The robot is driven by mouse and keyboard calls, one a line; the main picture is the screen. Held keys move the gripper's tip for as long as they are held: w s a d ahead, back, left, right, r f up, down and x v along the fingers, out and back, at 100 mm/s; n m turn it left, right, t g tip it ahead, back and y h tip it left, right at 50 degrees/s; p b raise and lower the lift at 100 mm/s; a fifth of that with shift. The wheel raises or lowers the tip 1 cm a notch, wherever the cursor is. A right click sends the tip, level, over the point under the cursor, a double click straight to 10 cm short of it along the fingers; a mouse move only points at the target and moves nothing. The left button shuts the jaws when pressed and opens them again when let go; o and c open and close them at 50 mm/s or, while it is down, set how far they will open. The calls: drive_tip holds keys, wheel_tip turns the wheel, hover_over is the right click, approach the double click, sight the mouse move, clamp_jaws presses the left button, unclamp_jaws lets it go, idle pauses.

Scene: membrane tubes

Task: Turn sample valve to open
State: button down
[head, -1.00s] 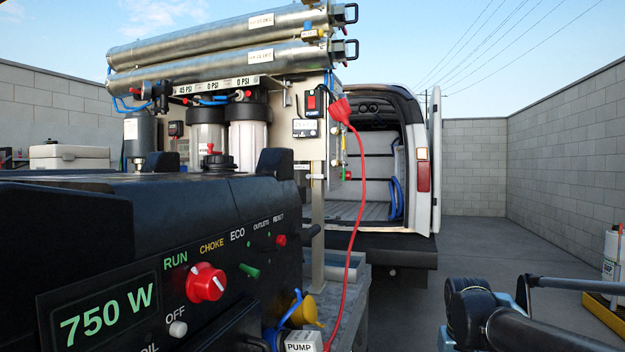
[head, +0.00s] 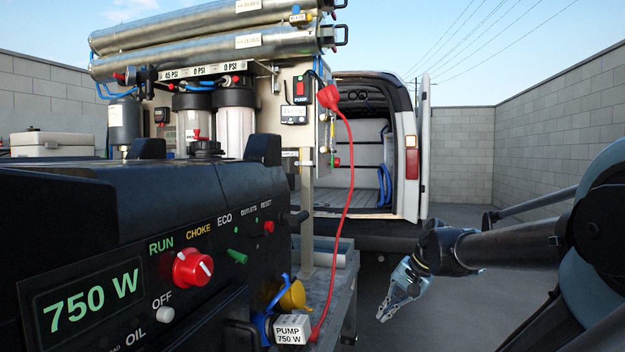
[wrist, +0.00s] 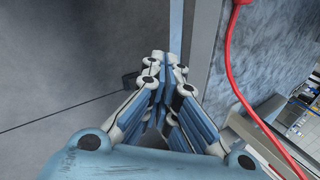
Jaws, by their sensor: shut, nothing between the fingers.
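The filter rig (head: 297,88) stands behind the black generator, with two steel membrane tubes (head: 215,40) on top. Small fittings (head: 336,162) with red and yellow parts sit on the rig's right side. They are too small to tell which is the sample valve or how its handle is turned. My gripper (head: 386,314) hangs low, to the right of the rig's bench and apart from it. The wrist view shows its fingers (wrist: 164,68) shut together and empty over grey ground.
The black generator (head: 90,215) fills the left front. A red cable (head: 347,205) hangs from the rig to a white pump plug (head: 292,329). It also crosses the wrist view (wrist: 233,70). An open van (head: 412,165) stands behind. The paved ground at right is clear.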

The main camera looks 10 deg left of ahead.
sight(304, 163)
drive_tip(key=w+a+r+m+y, duration=0.5)
drive_tip(key=w+r, duration=0.4)
drive_tip(key=w, duration=0.1)
drive_tip(key=w+a+r+m+y, duration=0.5)
drive_tip(key=w+r, duration=0.4)
drive_tip(key=w, duration=0.2)
drive_tip(key=w+a+r+m+y, duration=0.55)
drive_tip(key=w+r, duration=0.25)
drive_tip(key=w, duration=0.2)
drive_tip(key=w+a+r, duration=0.1)
drive_tip(key=a+r, duration=0.5)
drive_tip(key=a, duration=0.3)
drive_tip(key=shift+a+r+n+t, duration=0.2)
drive_tip(key=shift+r+n+t, duration=0.1)
drive_tip(key=shift+r+n, duration=0.05)
drive_tip(key=shift+w+h, duration=0.1)
drive_tip(key=shift+h, duration=0.15)
